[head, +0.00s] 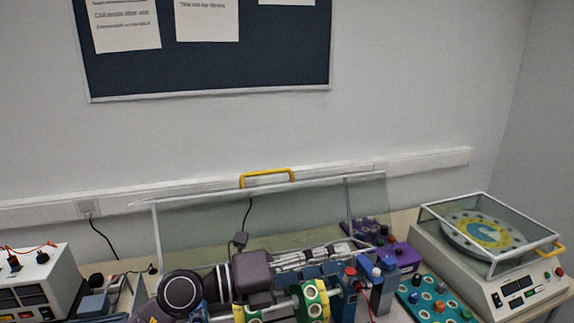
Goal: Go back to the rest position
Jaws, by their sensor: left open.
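My left arm comes in at the bottom left. What looks like my left gripper (330,254) is low in the middle of the head view, in front of the clear panel with the yellow handle. Its jaws are open, and I see nothing held between them. The machine parts around it overlap it, so its exact distance to them is hard to tell. My right gripper is not in view.
A clear hinged cover (290,215) stands raised behind the rig. At right is a white machine (525,290) with a glass-lidded turntable. A teal board (435,300) with knobs lies before it. A white power supply (40,285) stands at left. The wall is behind.

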